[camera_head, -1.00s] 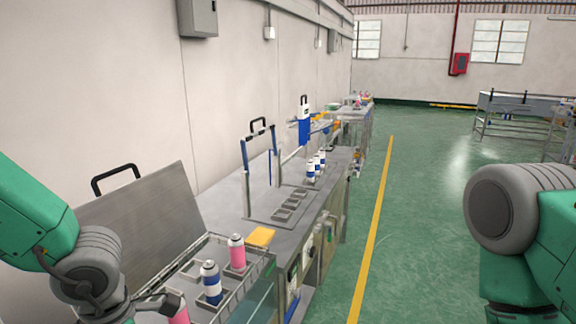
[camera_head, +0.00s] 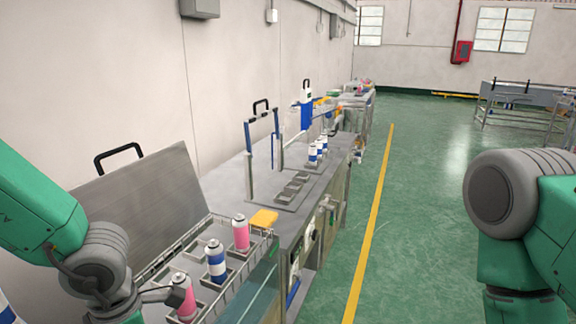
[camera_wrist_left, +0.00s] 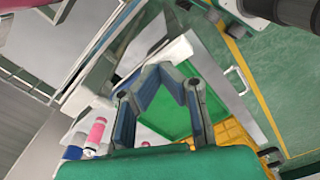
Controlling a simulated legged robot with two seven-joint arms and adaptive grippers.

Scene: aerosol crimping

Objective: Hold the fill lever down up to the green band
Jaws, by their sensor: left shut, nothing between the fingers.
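I cannot single out the fill lever or a green band for sure. Black-handled frames stand along the bench: a blue and grey frame (camera_head: 262,140) and a blue and white device (camera_head: 305,110) farther back. My left gripper (camera_head: 172,294) is low at the left, shut and empty, beside the front pink can (camera_head: 184,297); whether they touch I cannot tell. In the left wrist view my gripper's fingers (camera_wrist_left: 163,72) show over a green surface (camera_wrist_left: 170,110). My right arm is at the right edge; its gripper is out of view.
A wire-walled tray (camera_head: 250,262) holds a blue and white can (camera_head: 215,262) and pink cans, with a tilted grey panel (camera_head: 145,210) behind. A yellow block (camera_head: 263,219) lies nearby. More cans (camera_head: 313,155) stand on the bench (camera_head: 222,182).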

